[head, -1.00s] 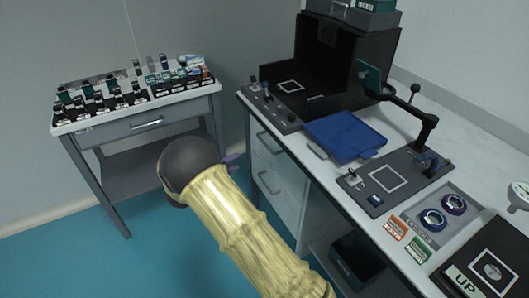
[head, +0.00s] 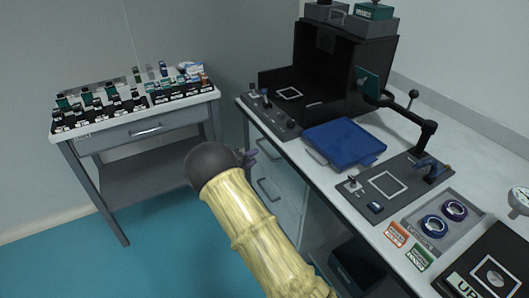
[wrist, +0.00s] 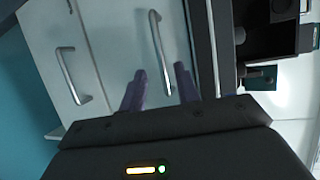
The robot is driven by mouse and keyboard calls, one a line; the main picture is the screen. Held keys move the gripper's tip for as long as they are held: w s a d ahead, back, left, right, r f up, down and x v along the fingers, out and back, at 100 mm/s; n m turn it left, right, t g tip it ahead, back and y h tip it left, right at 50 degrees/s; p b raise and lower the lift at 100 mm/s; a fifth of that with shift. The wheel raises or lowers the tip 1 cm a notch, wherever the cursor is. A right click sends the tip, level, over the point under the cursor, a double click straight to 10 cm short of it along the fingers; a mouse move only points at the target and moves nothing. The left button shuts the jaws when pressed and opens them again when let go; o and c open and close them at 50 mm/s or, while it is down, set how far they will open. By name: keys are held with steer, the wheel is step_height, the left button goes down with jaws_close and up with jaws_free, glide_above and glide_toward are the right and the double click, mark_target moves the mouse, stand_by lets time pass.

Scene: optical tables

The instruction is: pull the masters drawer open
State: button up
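Two white drawers sit under the bench, and no name on them is readable. The upper drawer's handle (head: 270,149) is a grey bar; it also shows in the wrist view (wrist: 157,38). The lower drawer's handle (head: 267,189) shows at the left in the wrist view (wrist: 66,75). Both drawers look shut. My gripper (head: 249,157) is in front of the drawers, its purple fingers partly hidden by my arm. In the wrist view the fingers (wrist: 160,86) are apart, either side of the upper handle's near end. Whether they touch it, I cannot tell.
A side table (head: 72,142) with its own drawer handle (head: 146,131) holds several small labelled items. The bench (head: 395,258) carries a blue tray (head: 345,143), a black box (head: 350,60) and instruments. The floor (head: 170,255) between is clear.

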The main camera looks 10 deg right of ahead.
mark_target(264, 151)
steer(key=x, duration=0.7)
steer(key=shift+w+d, duration=0.15)
steer(key=shift+w, duration=0.1)
steer(key=shift+c, duration=1.1)
steer(key=shift+s, duration=0.1)
jaws_close()
